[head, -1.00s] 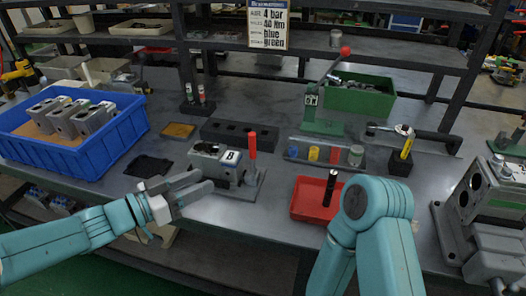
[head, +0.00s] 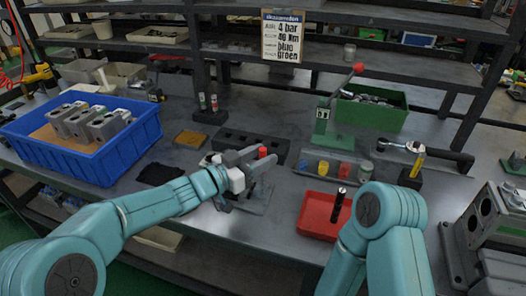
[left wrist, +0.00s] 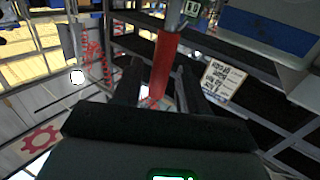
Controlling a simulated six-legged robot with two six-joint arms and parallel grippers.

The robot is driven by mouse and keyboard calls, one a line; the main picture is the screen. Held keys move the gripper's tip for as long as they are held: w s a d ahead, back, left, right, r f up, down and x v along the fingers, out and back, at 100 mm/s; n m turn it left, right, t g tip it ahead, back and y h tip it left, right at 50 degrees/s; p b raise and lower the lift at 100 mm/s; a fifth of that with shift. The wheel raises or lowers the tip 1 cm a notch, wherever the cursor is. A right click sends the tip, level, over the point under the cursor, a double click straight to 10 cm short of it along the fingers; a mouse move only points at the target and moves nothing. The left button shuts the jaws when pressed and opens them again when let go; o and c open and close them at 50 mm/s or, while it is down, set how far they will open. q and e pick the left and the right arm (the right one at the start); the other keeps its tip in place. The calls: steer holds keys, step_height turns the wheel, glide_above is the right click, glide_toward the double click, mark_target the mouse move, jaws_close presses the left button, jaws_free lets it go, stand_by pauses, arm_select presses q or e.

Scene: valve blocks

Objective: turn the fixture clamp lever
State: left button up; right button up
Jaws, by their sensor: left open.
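The fixture clamp lever has a red handle (head: 263,152), whose top shows between the fingers of my left gripper (head: 256,161) in the head view. In the left wrist view the red handle (left wrist: 164,65) runs between the two dark fingers of my left gripper (left wrist: 160,88), which is open. I cannot tell whether either finger touches it. The fixture's base plate (head: 258,203) shows below the gripper. The valve block in the fixture is mostly hidden behind my gripper and wrist. My right arm is at the lower right; its gripper is not in view.
A blue crate (head: 130,160) with grey valve blocks stands at left. A red tray (head: 316,218) with a black-handled tool lies right of the fixture. Behind are a dark block with holes (head: 238,142) and a green press (head: 323,130). A sign (head: 282,36) hangs on the shelf.

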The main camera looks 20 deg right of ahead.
arm_select(q)
steer(key=shift+d, duration=0.4)
steer(key=shift+w, duration=0.1)
jaws_close()
